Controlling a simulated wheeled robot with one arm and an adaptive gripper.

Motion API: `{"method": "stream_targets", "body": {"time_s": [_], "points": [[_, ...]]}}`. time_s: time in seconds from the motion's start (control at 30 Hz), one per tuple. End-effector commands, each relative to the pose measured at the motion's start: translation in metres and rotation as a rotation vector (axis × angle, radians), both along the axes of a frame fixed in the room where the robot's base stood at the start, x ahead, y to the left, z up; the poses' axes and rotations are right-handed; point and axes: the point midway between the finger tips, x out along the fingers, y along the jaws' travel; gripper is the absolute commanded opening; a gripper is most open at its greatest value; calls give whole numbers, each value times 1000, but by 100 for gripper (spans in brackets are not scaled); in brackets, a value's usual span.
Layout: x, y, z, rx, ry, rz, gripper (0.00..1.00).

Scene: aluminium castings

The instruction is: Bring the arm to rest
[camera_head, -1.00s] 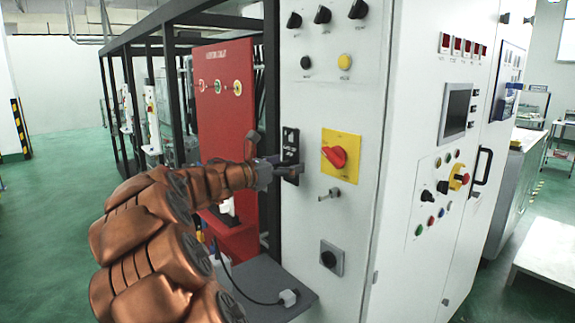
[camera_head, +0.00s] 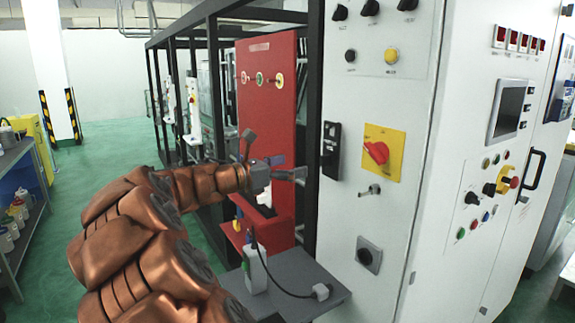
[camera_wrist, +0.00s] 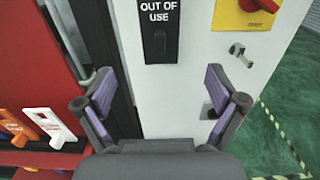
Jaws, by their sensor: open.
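My copper-coloured arm reaches from the lower left of the head view towards the white cabinet (camera_head: 374,90). My gripper (camera_head: 296,173) is at the arm's end, a little left of the cabinet's front edge and level with a black device (camera_head: 331,150) on it. In the wrist view my gripper (camera_wrist: 160,105) is open, its two purple-lined fingers wide apart with nothing between them. The black device (camera_wrist: 158,30), marked "OUT OF USE", lies beyond the fingertips, apart from them.
A red panel (camera_head: 275,130) stands behind the arm in a black frame. A grey shelf (camera_head: 285,285) with a cabled device is below the gripper. A red rotary switch on a yellow plate (camera_head: 382,152) is right of the gripper. A shelf rack (camera_head: 38,225) stands far left; green floor between is clear.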

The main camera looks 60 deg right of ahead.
Motion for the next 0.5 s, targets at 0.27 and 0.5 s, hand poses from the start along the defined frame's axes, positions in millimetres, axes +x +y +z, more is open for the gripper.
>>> {"method": "stream_targets", "body": {"time_s": [0.27, 0.5], "points": [[1, 2, 0, 1, -1, 0, 95], [-13, 30, -21, 34, -179, -15, 95]]}}
